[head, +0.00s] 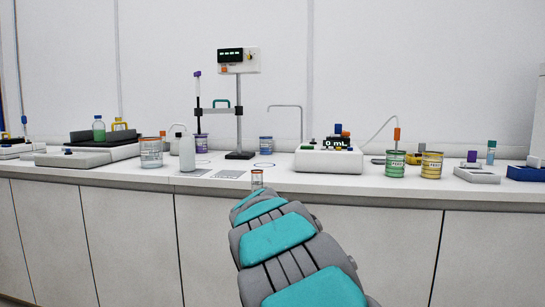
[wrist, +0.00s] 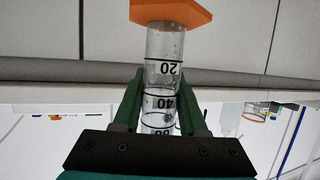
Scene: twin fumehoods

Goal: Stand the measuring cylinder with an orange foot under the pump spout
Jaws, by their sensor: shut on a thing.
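The measuring cylinder (wrist: 163,45) is clear, with black graduations and an orange six-sided foot (wrist: 172,11). My gripper (wrist: 161,78) is shut on its tube, one green finger on each side. The wrist picture is upside down, so the foot points down, in front of the cabinet fronts. In the head view my arm hides the gripper; a small clear piece with an orange band (head: 257,179) above the arm's end looks like the cylinder's top. The pump (head: 328,160) shows 0 mL. Its thin bent spout (head: 285,106) reaches left, above a blue ring (head: 264,164) on the bench.
An orange-rimmed beaker (head: 151,153), a white bottle (head: 187,153) and a stand (head: 239,120) are left of the spout. A blue-rimmed beaker (head: 266,144) is behind the ring. Green (head: 395,164) and yellow (head: 432,165) beakers stand right. The bench edge (head: 130,176) lies ahead.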

